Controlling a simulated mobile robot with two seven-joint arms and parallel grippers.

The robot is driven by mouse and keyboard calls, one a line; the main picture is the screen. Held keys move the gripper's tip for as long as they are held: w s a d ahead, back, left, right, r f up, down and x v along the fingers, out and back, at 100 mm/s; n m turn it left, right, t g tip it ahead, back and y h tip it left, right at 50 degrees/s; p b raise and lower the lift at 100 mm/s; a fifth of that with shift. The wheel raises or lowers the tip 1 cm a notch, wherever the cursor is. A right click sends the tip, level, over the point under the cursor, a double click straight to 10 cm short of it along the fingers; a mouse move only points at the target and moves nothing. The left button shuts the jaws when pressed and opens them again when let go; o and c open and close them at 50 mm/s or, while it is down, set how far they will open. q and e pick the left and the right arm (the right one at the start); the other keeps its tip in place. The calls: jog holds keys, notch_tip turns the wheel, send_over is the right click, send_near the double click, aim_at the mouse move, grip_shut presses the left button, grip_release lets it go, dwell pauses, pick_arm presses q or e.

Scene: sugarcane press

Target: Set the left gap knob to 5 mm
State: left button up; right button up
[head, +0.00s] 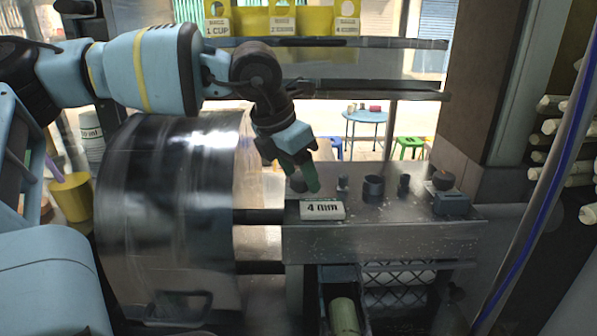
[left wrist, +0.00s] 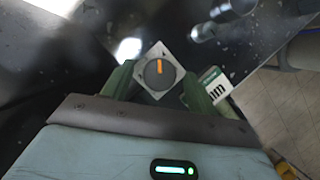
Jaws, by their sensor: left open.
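The left gap knob is a dark round dial with an orange pointer mark on a pale square plate, clear in the left wrist view (left wrist: 159,73). My left gripper (head: 307,178) is over the left end of the press's metal top in the head view. Its green fingers stand open on either side of the knob in the left wrist view (left wrist: 153,80); I cannot tell whether they touch it. A white readout block (head: 323,210) beside the knob reads "4 mm"; part of it shows behind a finger in the left wrist view (left wrist: 216,88). My right gripper is out of view.
Dark cylindrical fittings (head: 374,188) stand on the press top to the right of the gripper. A second knob (head: 443,180) and block (head: 452,204) are at its right end. A large shiny drum (head: 165,210) stands at left. Cane pieces (head: 572,180) are stacked at far right.

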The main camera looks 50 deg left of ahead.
pick_arm(q)
jog(key=c, duration=1)
jog(key=m, duration=0.2)
jog(key=m+h, duration=0.1)
jog(key=m, duration=0.1)
jog(key=shift+a+m+g+h+p, duration=0.1)
jog(key=shift+m+g+h+p, duration=0.2)
jog(key=shift+p, duration=0.05)
jog(key=m+h, duration=0.1)
jog(key=m, duration=0.2)
jog(key=shift+w+a+m+g, duration=0.1)
jog(key=shift+w+m+g, duration=0.05)
jog(key=shift+m+g, duration=0.25)
jog(key=m+g+h, duration=0.1)
jog(key=m, duration=0.3)
jog(key=shift+w+f, duration=0.1)
jog(key=shift+m+g+b, duration=0.35)
jog(key=shift+m+g, duration=0.45)
jog(key=shift+m, duration=1)
